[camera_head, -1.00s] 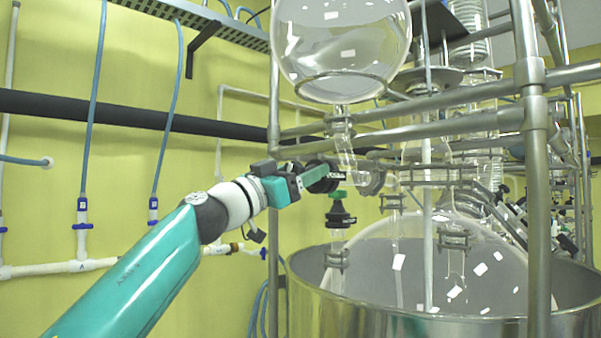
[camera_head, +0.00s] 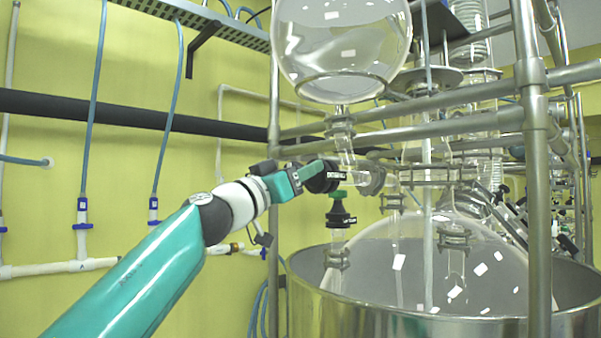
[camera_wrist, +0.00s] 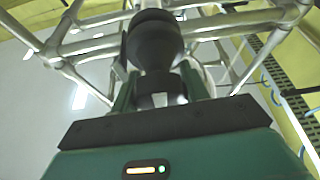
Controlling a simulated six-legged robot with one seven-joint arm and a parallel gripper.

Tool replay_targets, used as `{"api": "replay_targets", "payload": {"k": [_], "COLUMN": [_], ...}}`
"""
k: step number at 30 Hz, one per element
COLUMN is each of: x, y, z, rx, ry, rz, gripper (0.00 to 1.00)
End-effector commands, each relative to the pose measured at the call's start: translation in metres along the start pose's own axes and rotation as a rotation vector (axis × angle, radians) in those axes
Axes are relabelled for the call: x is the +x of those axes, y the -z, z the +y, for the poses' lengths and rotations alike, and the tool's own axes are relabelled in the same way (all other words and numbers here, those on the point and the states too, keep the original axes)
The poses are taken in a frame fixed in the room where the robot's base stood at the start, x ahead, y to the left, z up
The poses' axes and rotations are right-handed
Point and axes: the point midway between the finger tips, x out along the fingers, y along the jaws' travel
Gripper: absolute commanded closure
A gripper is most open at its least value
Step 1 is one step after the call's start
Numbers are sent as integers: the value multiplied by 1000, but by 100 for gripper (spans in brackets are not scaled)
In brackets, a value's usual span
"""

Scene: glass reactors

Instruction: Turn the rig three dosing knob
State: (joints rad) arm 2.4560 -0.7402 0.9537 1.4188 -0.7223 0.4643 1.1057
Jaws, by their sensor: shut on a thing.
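The dosing knob is a black round knob (camera_head: 321,177) on the glass outlet below the round flask (camera_head: 342,50). My gripper (camera_head: 312,175) reaches it from the left and is shut on it. In the wrist view the black knob (camera_wrist: 154,42) stands between the two green fingers of my gripper (camera_wrist: 156,92), with its narrower end at the fingertips. The fingers partly hide the knob in the head view. A green and black valve part (camera_head: 340,213) hangs just below, apart from my gripper.
Metal frame bars (camera_head: 410,128) cross close above and to the right of the knob. A large steel vessel (camera_head: 420,325) with a glass dome stands below right. Pipes and blue hoses (camera_head: 168,110) line the yellow wall at left.

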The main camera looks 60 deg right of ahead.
Motion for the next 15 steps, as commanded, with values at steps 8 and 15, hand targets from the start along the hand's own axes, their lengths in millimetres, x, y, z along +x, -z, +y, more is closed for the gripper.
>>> {"api": "replay_targets", "payload": {"k": [8,15], "x": [0,0], "y": [-1,-2], "z": [-2,-4], "rx": [-229,-438], "ry": [101,191], "rz": [-3,-4], "gripper": [78,78]}}
